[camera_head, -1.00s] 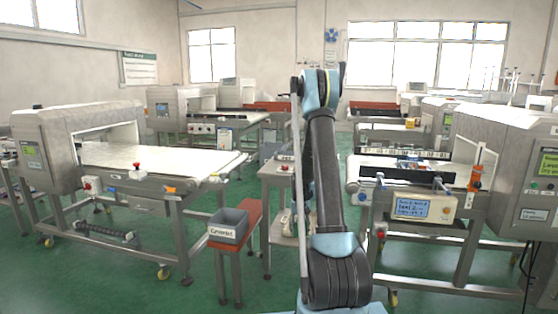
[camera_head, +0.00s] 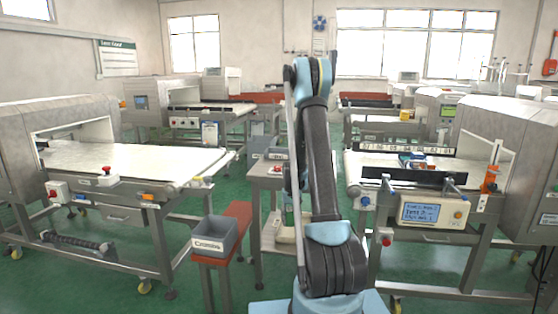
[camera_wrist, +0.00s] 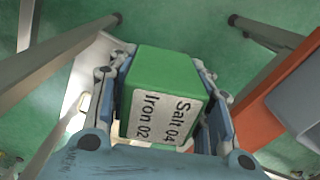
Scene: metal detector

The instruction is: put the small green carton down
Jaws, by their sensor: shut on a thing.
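The small green carton (camera_wrist: 166,92) fills the middle of the wrist view. Its white label reads "Salt 04" and "Iron 02". My gripper (camera_wrist: 163,72) is shut on it, with one blue-grey finger along each side. The carton is held in the air, with green floor and a pale shelf showing beyond it. In the head view my own arm mostly hides the gripper, and I cannot make out the carton clearly there.
A grey bin (camera_head: 214,237) sits on a red bench (camera_head: 238,216); the bench also edges the wrist view at right (camera_wrist: 262,118). A small grey table (camera_head: 265,172) stands behind my arm. Conveyor metal detectors stand at left (camera_head: 130,160) and right (camera_head: 505,150).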

